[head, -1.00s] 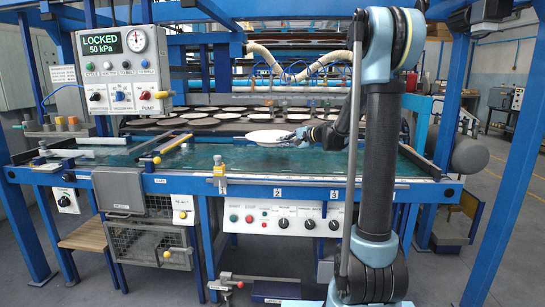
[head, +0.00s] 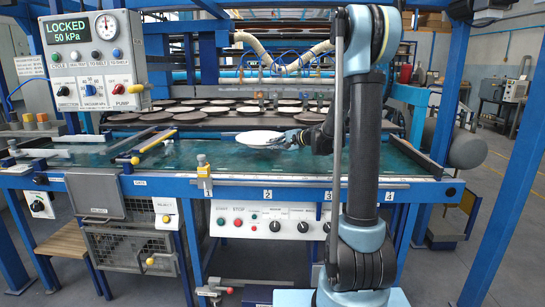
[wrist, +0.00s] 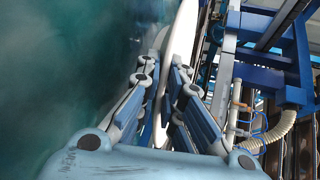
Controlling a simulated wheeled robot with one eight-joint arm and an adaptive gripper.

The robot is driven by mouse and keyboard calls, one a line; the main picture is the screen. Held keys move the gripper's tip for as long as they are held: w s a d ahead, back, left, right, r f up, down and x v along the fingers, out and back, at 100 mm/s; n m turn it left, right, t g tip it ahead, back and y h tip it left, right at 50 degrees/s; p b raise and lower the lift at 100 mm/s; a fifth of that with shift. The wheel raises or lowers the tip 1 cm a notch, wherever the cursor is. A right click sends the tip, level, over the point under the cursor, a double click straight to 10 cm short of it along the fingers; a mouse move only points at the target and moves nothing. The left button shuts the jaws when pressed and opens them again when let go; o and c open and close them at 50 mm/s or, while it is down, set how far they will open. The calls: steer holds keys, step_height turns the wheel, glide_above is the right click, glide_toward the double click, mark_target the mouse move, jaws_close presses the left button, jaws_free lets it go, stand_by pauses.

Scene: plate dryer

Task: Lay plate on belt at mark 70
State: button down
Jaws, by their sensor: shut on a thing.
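The white plate (head: 260,138) is held above the teal belt (head: 225,156), left of my arm. It looks nearly level, and I cannot tell how high it is above the belt. My gripper (head: 293,140) is shut on its right edge. In the wrist view, the plate (wrist: 182,50) shows almost edge-on between the two fingers of my gripper (wrist: 163,88), with the teal belt surface (wrist: 70,60) filling the left side. The front rail (head: 240,188) carries labels 1 to 4. I cannot read a mark 70.
A rack of dark discs and white plates (head: 220,110) stands behind the belt. A yellow-topped clamp (head: 204,176) sits on the front rail. A yellow-ended bar (head: 158,142) crosses the belt at left. The control box (head: 95,60) reads LOCKED, 50 kPa. The belt around the plate looks clear.

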mark_target(274, 160)
steer(key=shift+f, duration=2.45)
steer(key=c, duration=2)
jaws_free()
steer(key=shift+s+d, duration=0.1)
